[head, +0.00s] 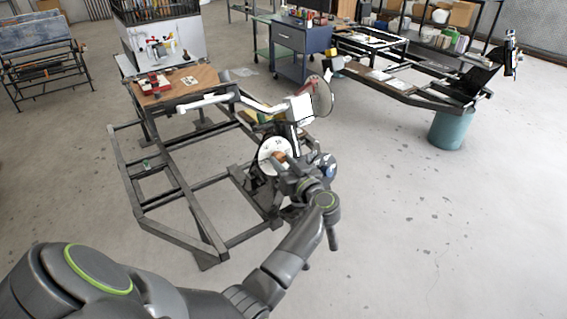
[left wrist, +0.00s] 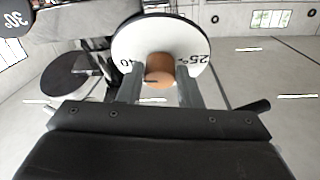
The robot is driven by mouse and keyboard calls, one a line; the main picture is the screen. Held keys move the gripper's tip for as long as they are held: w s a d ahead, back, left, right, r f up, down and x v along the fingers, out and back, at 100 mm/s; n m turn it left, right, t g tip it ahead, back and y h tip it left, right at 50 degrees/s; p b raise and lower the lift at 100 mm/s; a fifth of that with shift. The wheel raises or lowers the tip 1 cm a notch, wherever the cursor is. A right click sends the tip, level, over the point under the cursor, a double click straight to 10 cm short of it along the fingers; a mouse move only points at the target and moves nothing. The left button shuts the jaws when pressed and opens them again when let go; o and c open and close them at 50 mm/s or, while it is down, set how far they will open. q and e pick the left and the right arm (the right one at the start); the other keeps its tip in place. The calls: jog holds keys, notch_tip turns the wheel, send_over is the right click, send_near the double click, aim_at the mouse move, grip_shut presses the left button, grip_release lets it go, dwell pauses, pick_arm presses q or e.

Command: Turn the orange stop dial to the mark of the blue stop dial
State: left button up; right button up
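The orange stop dial shows as an orange-brown knob (left wrist: 159,70) on a white round plate (left wrist: 178,38) marked "25°" and what looks like "40". In the head view its white plate (head: 268,158) faces me on the dark frame. My left gripper (head: 285,166) is right at the knob. In the left wrist view my left gripper (left wrist: 160,86) has one finger on each side of the knob, with narrow gaps, so it looks open. I cannot make out the blue stop dial or its mark for certain. My right gripper is not in view.
A dark steel frame (head: 180,232) surrounds the work area. A wooden-topped table (head: 200,82) stands behind. The floor (head: 430,230) to the right is clear.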

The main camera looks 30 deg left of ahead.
pick_arm(q)
jog(key=c, duration=0.5)
jog(key=shift+o, duration=0.2)
jog(key=shift+n, duration=0.4)
jog(key=shift+w+d+n+g, duration=0.1)
jog(key=shift+n+g, duration=0.3)
jog(key=shift+n, duration=0.2)
jog(key=n+g+y, duration=0.1)
jog(key=n, duration=0.2)
jog(key=shift+w+g, duration=0.15)
jog(key=shift+g, duration=0.15)
jog(key=n+g+b, duration=0.1)
jog(key=n+g, duration=0.1)
jog(key=n, duration=0.3)
jog(key=shift+w, duration=0.15)
jog(key=n+g+b, duration=0.1)
jog(key=n+b, duration=0.1)
jog(key=n, duration=0.2)
jog(key=shift+w+d+g, duration=0.1)
jog(key=shift+w+g, duration=0.05)
jog(key=shift+g, duration=0.25)
jog(key=shift+r+n+g, duration=0.1)
jog(key=shift+n+g, duration=0.2)
jog(key=shift+n, duration=0.2)
